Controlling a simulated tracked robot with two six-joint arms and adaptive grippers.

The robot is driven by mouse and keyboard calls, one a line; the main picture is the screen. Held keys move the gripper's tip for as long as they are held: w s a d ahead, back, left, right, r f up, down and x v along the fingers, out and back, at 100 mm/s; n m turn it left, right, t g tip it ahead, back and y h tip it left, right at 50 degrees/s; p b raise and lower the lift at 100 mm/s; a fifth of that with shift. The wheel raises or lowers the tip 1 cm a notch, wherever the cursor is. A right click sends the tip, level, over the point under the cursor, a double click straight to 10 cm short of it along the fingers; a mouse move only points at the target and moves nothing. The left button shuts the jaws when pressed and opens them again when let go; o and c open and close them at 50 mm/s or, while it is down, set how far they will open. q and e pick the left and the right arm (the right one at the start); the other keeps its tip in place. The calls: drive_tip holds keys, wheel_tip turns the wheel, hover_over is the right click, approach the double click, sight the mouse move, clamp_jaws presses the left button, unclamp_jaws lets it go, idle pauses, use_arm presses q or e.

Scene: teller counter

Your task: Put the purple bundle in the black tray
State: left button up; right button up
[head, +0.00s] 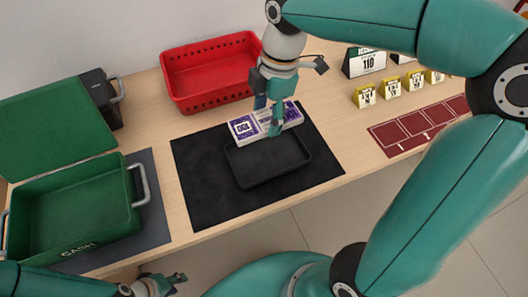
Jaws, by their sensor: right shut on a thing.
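The purple bundle (243,129) is a white and purple block of notes marked 100. My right gripper (274,122) points down and is shut on it, with its fingers across the middle of the bundle. The black tray (268,178) lies on a black mat. The bundle is at the tray's back edge and overlaps it in the picture; whether it touches the tray I cannot tell. My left gripper (163,284) is low at the front, off the counter edge; its fingers are small and I cannot tell whether they are open.
A red basket (212,101) stands behind the mat (200,194). An open green cash box (134,219) stands on the left, with a dark device (101,100) behind it. Yellow number markers (390,87) and a red slotted mat (391,151) are on the right.

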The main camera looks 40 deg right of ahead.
sight(266, 157)
wheel_tip(266, 157, down, 13)
drive_tip(key=shift+f+b, duration=0.1)
drive_tip(key=shift+b, duration=0.85)
drive_tip(key=shift+s, duration=0.1)
drive_tip(key=o, duration=1.2)
drive_tip(key=r, duration=0.4)
drive_tip(key=d+r+p, duration=0.1)
drive_tip(key=r, duration=0.3)
drive_tip(key=d+r+p, duration=0.1)
drive_tip(key=r, duration=0.3)
drive_tip(key=shift+s, duration=0.15)
drive_tip(key=shift+s, duration=0.1)
